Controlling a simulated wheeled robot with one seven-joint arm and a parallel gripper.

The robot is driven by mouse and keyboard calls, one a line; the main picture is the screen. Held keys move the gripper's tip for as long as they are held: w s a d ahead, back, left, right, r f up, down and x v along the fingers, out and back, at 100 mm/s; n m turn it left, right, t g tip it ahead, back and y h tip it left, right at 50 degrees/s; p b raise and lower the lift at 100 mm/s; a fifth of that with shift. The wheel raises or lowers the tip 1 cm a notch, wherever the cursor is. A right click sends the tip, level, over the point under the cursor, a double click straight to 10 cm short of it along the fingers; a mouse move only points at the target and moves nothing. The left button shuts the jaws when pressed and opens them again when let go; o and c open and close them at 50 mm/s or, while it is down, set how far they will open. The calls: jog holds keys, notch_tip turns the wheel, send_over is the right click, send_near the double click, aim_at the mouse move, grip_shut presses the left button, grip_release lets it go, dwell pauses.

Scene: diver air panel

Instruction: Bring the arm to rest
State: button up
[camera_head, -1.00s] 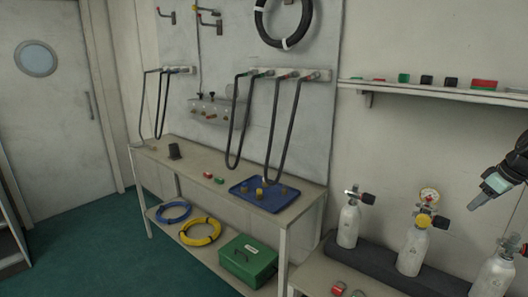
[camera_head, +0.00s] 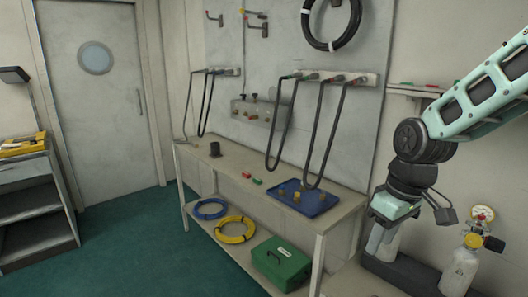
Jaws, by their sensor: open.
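My arm (camera_head: 485,95) reaches in from the upper right, with a pale green link and a dark wrist joint. My gripper (camera_head: 381,236) hangs below the wrist, pointing down, in front of the bench's right end and the nearest gas cylinder. Its jaws are open, though the fingertips are small and hard to separate from the pale cylinder behind. I see nothing held in it.
A workbench (camera_head: 228,165) carries a blue tray (camera_head: 322,207) with small brass parts. Hoses hang from the wall panel above. A green box (camera_head: 281,262) and coiled hoses lie on its lower shelf. A gas cylinder (camera_head: 459,272) stands at the lower right. Green floor (camera_head: 140,245) is clear at left.

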jog(key=s+a, duration=0.5)
jog(key=s, duration=0.5)
jog(key=s+a+n+h, duration=0.1)
jog(key=s+a, duration=0.4)
jog(key=s, duration=0.5)
jog(key=shift+s+g, duration=0.3)
jog(key=shift+g, duration=0.1)
jog(key=o, duration=0.4)
jog(key=shift+s, duration=0.35)
jog(key=o, duration=0.9)
jog(key=shift+s, duration=0.1)
jog(key=w+d+r+m+t+h+p, duration=0.25)
jog(key=w+d+m, duration=0.25)
jog(key=w+d, duration=0.5)
jog(key=w+d+r+m+t+h+p, duration=0.1)
jog(key=w+d+r+m+p, duration=0.45)
jog(key=w, duration=0.85)
jog(key=w+d+f+m+t+h+p, duration=0.1)
jog(key=w+d+m+h+p, duration=0.3)
jog(key=d, duration=1.1)
jog(key=w+d+m+t+y, duration=0.1)
jog(key=w+d+m, duration=0.3)
jog(key=d, duration=1.2)
jog(key=w+d+f+n+p, duration=0.1)
jog(key=w+d+f+p, duration=0.1)
jog(key=w+d+f, duration=0.2)
notch_tip(320, 180, down, 3)
jog(key=shift+w+f, duration=0.15)
jog(key=shift+w, duration=0.35)
